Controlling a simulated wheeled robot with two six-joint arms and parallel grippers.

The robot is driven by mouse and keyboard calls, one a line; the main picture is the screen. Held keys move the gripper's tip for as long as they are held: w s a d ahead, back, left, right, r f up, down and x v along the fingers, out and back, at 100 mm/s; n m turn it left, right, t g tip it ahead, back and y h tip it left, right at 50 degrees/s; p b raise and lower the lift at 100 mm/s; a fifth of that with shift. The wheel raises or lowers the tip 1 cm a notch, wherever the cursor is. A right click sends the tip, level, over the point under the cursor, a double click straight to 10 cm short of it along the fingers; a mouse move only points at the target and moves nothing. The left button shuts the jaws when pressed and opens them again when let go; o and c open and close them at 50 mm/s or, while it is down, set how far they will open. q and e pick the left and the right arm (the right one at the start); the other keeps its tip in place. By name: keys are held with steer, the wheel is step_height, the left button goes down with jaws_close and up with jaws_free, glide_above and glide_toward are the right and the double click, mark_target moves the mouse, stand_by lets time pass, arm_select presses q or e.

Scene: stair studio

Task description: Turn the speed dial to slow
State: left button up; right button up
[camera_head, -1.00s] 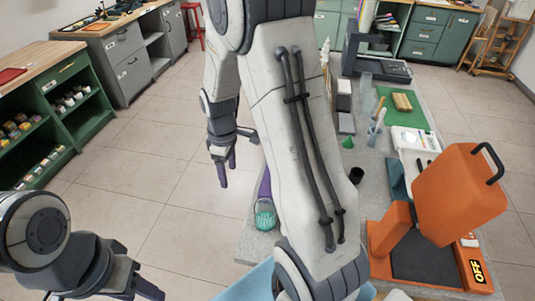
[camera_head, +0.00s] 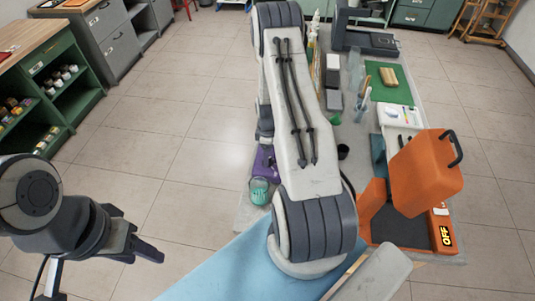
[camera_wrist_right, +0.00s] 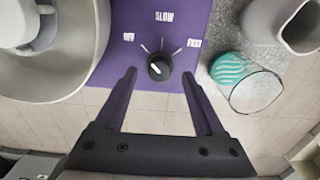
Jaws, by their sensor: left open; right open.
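The speed dial (camera_wrist_right: 159,68) is a small black knob on a purple panel (camera_wrist_right: 175,86), with labels OFF, SLOW (camera_wrist_right: 164,16) and FAST around it. Its white pointer mark appears to point up-left, toward the OFF side. My right gripper (camera_wrist_right: 160,74) is open, its fingertips on either side of the dial in the right wrist view; I cannot tell whether they touch it. In the head view the purple panel (camera_head: 263,161) shows partly beside my right arm, which hides the dial and the right gripper. My left gripper (camera_head: 142,252) is open and empty at lower left.
A large grey bowl (camera_wrist_right: 78,75) is close on the left. An orange machine (camera_head: 425,175) stands on the bench at right. Open floor lies left.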

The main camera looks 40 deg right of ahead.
steer(key=shift+f, duration=1)
jaws_close()
